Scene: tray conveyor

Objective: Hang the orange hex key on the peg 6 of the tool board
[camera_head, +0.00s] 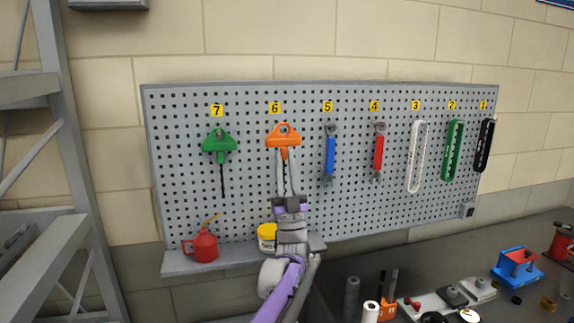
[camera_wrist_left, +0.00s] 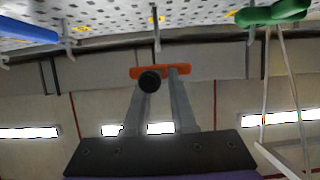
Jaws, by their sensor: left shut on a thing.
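The orange hex key (camera_head: 284,136) has a wide orange handle with a hole near its top. In the head view it appears in front of the board under the yellow label 6. My left gripper (camera_head: 286,160) is shut on it from below. In the left wrist view the orange handle (camera_wrist_left: 172,72) sits between the fingertips, with a dark round end in front. There, peg 6 (camera_wrist_left: 156,30) sticks out of the tool board (camera_head: 250,190), and a gap shows between its tip and the handle. My right gripper is not in view.
A green hex key (camera_head: 219,143) hangs on peg 7, left of the orange one. A blue wrench (camera_head: 330,155) hangs at 5 and a red wrench (camera_head: 378,152) at 4. A red oil can (camera_head: 203,246) and a yellow container (camera_head: 267,237) stand on the ledge below.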

